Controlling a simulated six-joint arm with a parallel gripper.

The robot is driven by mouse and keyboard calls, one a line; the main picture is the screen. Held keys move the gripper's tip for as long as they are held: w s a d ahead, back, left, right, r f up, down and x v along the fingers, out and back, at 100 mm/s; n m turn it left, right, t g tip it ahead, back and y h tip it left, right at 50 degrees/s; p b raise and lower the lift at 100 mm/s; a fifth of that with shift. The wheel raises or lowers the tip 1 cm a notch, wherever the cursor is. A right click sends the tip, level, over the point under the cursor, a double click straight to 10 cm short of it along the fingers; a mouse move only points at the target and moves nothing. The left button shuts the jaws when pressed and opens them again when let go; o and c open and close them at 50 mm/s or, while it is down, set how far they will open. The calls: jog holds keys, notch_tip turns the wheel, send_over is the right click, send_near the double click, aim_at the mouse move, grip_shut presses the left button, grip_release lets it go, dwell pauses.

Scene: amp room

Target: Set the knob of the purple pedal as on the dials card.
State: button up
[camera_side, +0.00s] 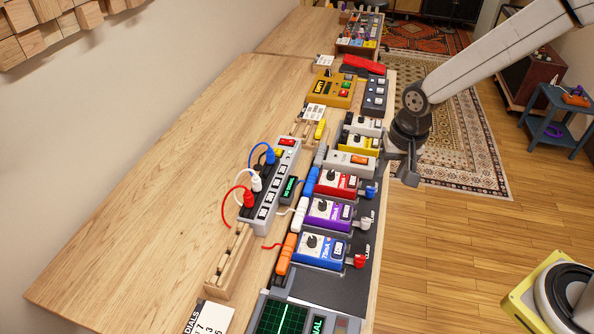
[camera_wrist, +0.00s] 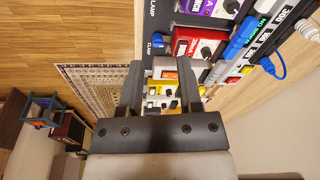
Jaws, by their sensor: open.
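The purple pedal (camera_side: 326,214) stands on the dark board between the red and blue pedals in the side view. Its black knob (camera_side: 323,206) sits on a white dial plate; the pointer direction is too small to read. In the wrist view the purple pedal (camera_wrist: 215,8) is cut off by the top edge. The dials card (camera_side: 211,318) lies on the table at the bottom of the side view, partly cut off; its numbers are not fully readable. My gripper (camera_side: 405,178) is open and empty, to the right of the red pedal, apart from the purple pedal; its fingers (camera_wrist: 160,85) show in the wrist view.
The red pedal (camera_side: 337,184) and blue pedal (camera_side: 320,250) flank the purple one, with side plugs and clamps. A grey power strip (camera_side: 270,190) with red, white and blue plugs stands to the left. The table's left part (camera_side: 150,190) is bare.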

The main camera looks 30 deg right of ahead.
aim_at(323, 203)
jog(key=w+a+f+m, duration=0.1)
jog(key=w+a+m, duration=0.1)
jog(key=w+a, duration=0.1)
jog(key=w+a+f+m+g, duration=0.1)
jog(key=w+a+f+m, duration=0.1)
jog(key=w+a+m, duration=0.1)
jog(key=w+a+f+m, duration=0.2)
jog(key=a+m, duration=0.1)
jog(key=a, duration=0.1)
jog(key=shift+w+f+g, duration=0.2)
jog(key=shift+w+g, duration=0.1)
jog(key=shift+w, duration=0.1)
jog(key=shift+f, duration=0.1)
jog(key=shift+f, duration=3.8)
jog(key=shift+c, duration=0.2)
grip_shut()
